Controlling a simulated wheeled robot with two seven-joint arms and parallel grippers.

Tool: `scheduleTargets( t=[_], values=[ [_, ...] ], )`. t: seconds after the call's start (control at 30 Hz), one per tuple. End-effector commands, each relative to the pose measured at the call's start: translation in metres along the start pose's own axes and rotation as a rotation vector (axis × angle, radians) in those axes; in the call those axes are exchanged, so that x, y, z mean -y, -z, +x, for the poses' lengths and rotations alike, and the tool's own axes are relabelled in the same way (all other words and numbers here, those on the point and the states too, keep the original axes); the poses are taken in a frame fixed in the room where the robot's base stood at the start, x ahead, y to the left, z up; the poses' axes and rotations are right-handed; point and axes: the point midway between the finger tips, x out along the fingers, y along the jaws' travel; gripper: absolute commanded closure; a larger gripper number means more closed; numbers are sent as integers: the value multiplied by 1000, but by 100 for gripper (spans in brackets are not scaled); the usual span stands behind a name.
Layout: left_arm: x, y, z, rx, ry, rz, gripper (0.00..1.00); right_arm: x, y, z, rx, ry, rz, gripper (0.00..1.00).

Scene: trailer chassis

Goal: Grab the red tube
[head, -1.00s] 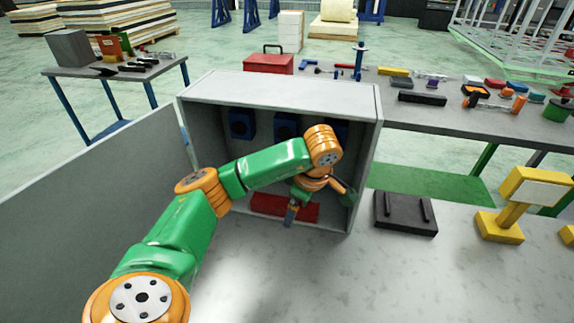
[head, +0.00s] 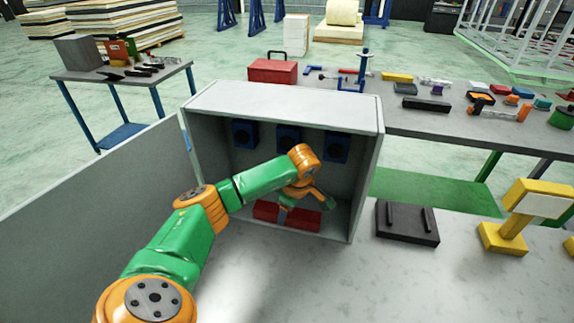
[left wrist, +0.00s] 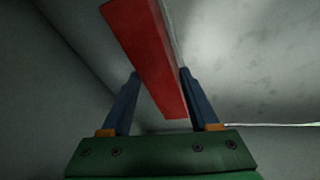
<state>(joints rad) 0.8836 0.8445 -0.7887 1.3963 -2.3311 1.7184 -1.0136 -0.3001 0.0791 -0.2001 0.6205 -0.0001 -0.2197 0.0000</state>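The red tube (head: 305,219), a long flat-sided bar, lies low inside the open grey cabinet (head: 190,150). My left arm reaches into the cabinet, and my left gripper (head: 284,213) is down at the tube, hiding part of its middle. In the left wrist view the tube (left wrist: 150,55) runs between the two blue fingers of the left gripper (left wrist: 160,74). The fingers are spread, one on each side of the tube. Whether either finger touches it is hard to tell. My right gripper is not in view.
Blue round-faced units (head: 336,147) are on the cabinet's back wall. The cabinet door (head: 95,200) stands open at left. A black block (head: 407,222) and a yellow stand (head: 512,215) are at right. A tool-covered table (head: 440,118) is behind.

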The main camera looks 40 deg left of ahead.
Motion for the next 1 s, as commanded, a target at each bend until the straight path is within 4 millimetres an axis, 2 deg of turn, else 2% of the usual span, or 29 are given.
scheduleTargets(
  t=[0.03,0.1,0.13,0.5,0.63,0.77,0.93,1.0],
  values=[
    [0,0,0,0,0,1,79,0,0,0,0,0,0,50],
    [0,0,0,0,0,1,98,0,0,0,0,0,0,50],
    [0,0,0,0,0,1,100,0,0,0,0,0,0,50],
    [0,0,0,-1,0,0,100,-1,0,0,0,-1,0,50],
    [-2,2,-7,-1,-2,-1,100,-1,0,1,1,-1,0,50],
    [-5,7,-30,1,-5,-1,100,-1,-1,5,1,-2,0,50],
    [20,31,-65,-2,-6,-1,100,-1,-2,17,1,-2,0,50],
    [31,44,-89,-5,-7,-2,100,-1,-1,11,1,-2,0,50]
  ],
)
